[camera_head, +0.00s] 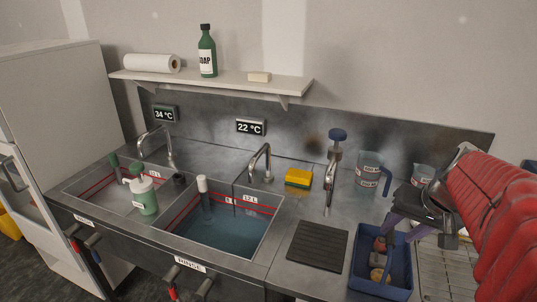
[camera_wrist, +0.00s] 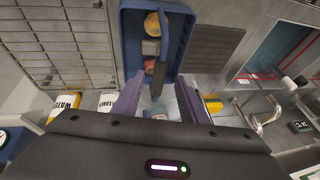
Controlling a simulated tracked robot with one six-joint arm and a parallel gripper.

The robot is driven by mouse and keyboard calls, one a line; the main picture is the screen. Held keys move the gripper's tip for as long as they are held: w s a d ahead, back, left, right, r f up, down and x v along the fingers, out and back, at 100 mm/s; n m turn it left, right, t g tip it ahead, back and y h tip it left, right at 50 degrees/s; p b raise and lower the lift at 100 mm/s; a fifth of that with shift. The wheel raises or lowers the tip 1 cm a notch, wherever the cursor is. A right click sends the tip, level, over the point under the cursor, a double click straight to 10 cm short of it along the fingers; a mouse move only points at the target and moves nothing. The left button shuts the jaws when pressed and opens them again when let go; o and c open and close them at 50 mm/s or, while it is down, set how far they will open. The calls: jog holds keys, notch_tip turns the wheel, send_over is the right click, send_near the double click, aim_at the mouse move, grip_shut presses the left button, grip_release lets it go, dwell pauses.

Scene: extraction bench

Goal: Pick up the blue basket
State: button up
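The blue basket (camera_head: 408,268) stands on the counter at the lower right in the head view, with several small items inside. In the wrist view the basket (camera_wrist: 128,48) is at the top centre, and a blue handle bar crosses its opening. My gripper (camera_head: 402,226) is above the far end of the basket in the head view. In the wrist view my gripper (camera_wrist: 157,92) has its two purple fingers spread apart, pointing toward the basket's near end. Nothing is held between them. Whether the fingers touch the basket cannot be told.
A dark ribbed mat (camera_head: 318,246) lies left of the basket. A tap (camera_head: 331,185) and a measuring jug (camera_head: 370,174) stand behind. A water-filled sink (camera_head: 220,228) and a yellow sponge (camera_head: 298,178) are further left.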

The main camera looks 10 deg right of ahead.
aim_at(392, 236)
jog(key=shift+w+f, duration=0.2)
jog(key=shift+f, duration=0.2)
jog(key=shift+x, duration=2.6)
jog(key=shift+d, duration=0.1)
jog(key=shift+c, duration=0.5)
grip_shut()
